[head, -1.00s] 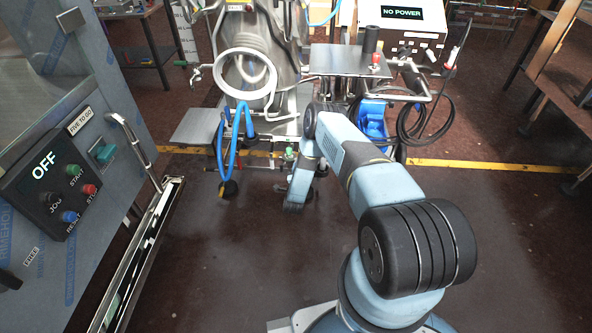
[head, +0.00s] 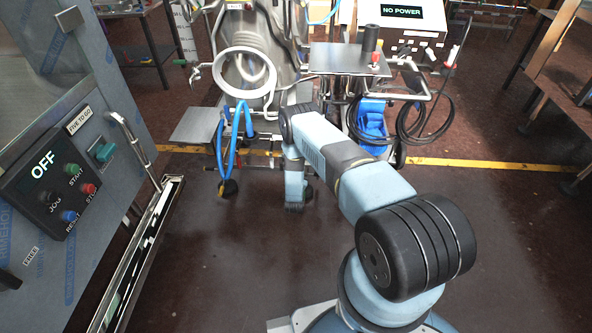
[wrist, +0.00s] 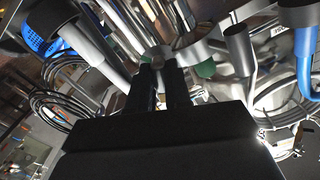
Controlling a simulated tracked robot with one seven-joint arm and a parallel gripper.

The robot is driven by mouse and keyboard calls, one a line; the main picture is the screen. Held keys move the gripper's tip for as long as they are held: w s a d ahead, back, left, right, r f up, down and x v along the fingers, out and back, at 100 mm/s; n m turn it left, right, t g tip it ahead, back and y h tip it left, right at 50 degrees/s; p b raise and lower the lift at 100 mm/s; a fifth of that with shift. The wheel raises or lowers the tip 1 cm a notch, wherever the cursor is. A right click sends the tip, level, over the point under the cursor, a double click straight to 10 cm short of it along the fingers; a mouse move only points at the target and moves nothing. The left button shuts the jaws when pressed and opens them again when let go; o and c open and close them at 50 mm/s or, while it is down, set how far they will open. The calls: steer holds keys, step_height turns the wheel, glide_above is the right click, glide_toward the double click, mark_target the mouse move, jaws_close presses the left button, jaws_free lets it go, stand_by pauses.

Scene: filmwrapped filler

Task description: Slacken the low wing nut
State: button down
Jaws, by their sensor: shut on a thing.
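In the wrist view my gripper (wrist: 161,68) points in among the metal pipes of the machine. Its two black fingers stand a small gap apart, closed on a small grey metal piece at their tips, which I take for the low wing nut (wrist: 160,53). The fingers hide most of it, and its wings cannot be made out. In the head view my own arm covers the gripper and the wing nut, low in front of the steel filler (head: 275,30).
A green knob (wrist: 205,68) and steel tubes crowd close to the fingers. A blue hose (head: 233,155) hangs left of my arm. A black cable coil (head: 425,120) hangs at right. A control cabinet (head: 80,130) stands at left. The floor between is clear.

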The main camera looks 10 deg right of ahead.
steer(key=shift+w+d+r+n, duration=0.25)
steer(key=shift+n, duration=0.55)
steer(key=c, duration=1.1)
jaws_free()
steer(key=shift+o, duration=0.2)
steer(key=shift+a, duration=0.2)
steer(key=shift+s+a+f, duration=0.1)
steer(key=shift+s+f, duration=0.05)
steer(key=v, duration=1.3)
steer(key=shift+s, duration=0.3)
